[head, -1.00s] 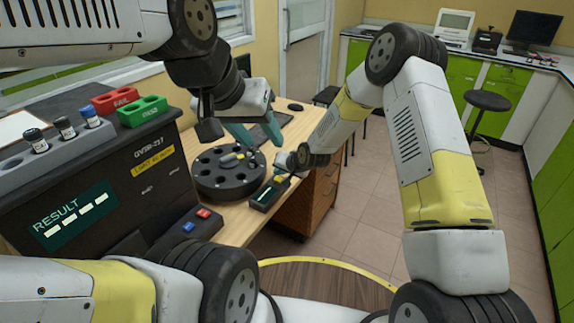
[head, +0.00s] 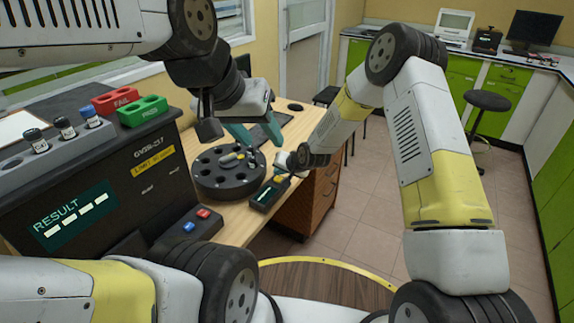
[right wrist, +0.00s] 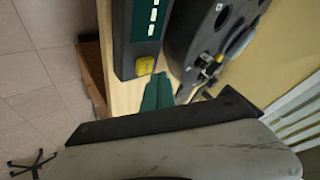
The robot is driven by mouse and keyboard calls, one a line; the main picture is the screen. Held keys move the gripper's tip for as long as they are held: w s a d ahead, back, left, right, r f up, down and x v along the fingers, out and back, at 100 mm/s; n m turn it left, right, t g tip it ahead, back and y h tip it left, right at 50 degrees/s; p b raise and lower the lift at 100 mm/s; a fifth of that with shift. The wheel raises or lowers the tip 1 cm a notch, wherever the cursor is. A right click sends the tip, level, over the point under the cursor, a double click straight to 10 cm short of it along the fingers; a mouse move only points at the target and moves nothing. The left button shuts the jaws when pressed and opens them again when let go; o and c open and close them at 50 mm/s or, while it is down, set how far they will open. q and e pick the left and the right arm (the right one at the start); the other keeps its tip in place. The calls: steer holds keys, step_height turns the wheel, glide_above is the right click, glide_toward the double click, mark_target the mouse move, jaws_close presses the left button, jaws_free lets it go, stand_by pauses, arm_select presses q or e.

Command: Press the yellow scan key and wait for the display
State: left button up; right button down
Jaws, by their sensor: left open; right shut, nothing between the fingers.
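The dark handheld scanner (head: 264,197) lies on the wooden table, its small display showing pale bars. Its yellow scan key (right wrist: 145,66) is at the scanner's near end in the right wrist view; in the head view it is mostly hidden by my right gripper. My right gripper (head: 281,173) is shut and empty, its teal fingertips (right wrist: 158,92) right beside the key. I cannot tell whether they touch it. My left gripper (head: 256,138) is open above the back of the black round carousel (head: 228,187).
The dark analyser (head: 110,195) at the left has a RESULT screen with dashes and a blue and red button box (head: 199,226) before it. Red FAIL (head: 115,102) and green PASS racks (head: 143,112) and several capped vials stand on top.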

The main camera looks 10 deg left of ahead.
steer(key=shift+f, duration=0.15)
stand_by(0.3)
steer(key=shift+f, duration=0.3)
steer(key=shift+f, duration=0.5)
stand_by(0.8)
steer(key=shift+r, duration=0.95)
steer(key=shift+r, duration=2.5)
